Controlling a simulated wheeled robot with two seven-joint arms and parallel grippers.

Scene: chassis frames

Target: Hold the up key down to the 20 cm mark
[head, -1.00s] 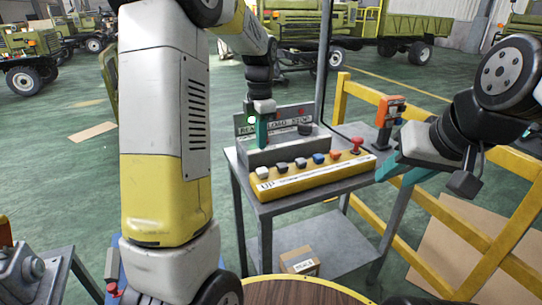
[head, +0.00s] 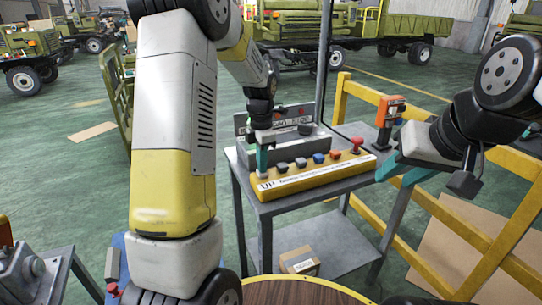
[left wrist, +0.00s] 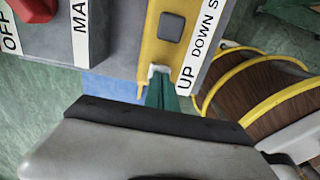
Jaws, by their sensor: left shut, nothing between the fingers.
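The yellow key box (head: 312,178) stands on a grey table, with a row of keys and the label UP at its left end. The white key by that label is the up key (left wrist: 159,70); in the left wrist view it sits right at my fingertips. My left gripper (head: 262,168) is shut and empty, pointing down over that key and mostly covering it in the head view. Fingertips and key seem to meet; I cannot tell whether the key is pressed. My right gripper (head: 384,174) is at the right by the yellow rail, away from the box. No 20 cm mark is readable.
A grey box with a sign (head: 290,125) stands behind the keys. A red mushroom button (head: 357,143) is at the box's right end. A yellow rail (head: 440,210) and an orange device (head: 389,108) are at the right. A round wooden top (head: 285,292) is in front.

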